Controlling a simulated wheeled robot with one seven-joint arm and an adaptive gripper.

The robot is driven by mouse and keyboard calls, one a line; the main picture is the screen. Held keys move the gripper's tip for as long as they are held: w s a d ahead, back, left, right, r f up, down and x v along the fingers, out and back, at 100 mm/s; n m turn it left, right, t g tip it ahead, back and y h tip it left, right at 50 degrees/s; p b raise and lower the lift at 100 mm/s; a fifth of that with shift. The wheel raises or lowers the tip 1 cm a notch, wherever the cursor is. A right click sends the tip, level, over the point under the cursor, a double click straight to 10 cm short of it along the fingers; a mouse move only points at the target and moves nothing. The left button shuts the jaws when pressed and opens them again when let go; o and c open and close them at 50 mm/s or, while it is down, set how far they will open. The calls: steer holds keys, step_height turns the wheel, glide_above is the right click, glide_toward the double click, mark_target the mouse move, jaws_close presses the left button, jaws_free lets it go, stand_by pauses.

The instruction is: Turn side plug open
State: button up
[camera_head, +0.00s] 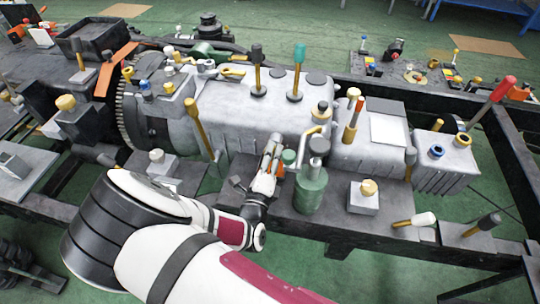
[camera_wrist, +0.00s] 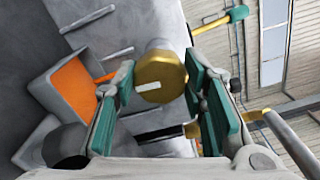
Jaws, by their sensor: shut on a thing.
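The side plug (camera_wrist: 160,72) shows in the wrist view as a brass-coloured faceted knob with a white mark on its face and a grey stem behind it. My gripper (camera_wrist: 161,84) has its teal-padded fingers on either side of the knob and is shut on it. In the head view my gripper (camera_head: 272,160) reaches to the lower side of the long grey gearbox housing (camera_head: 240,108), near the middle. The plug is hidden by the gripper and arm there.
A green bottle-like cylinder (camera_head: 311,190) stands close to the right of my gripper. A grey block with a yellow knob (camera_head: 363,197) stands farther right. In the wrist view, an orange-lined grey box (camera_wrist: 72,85) is at left and a teal-headed lever (camera_wrist: 222,24) at top right.

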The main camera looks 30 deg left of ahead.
stand_by(0.3)
steer(key=o, duration=1.2)
steer(key=shift+c, duration=0.2)
step_height(320, 180, up, 10)
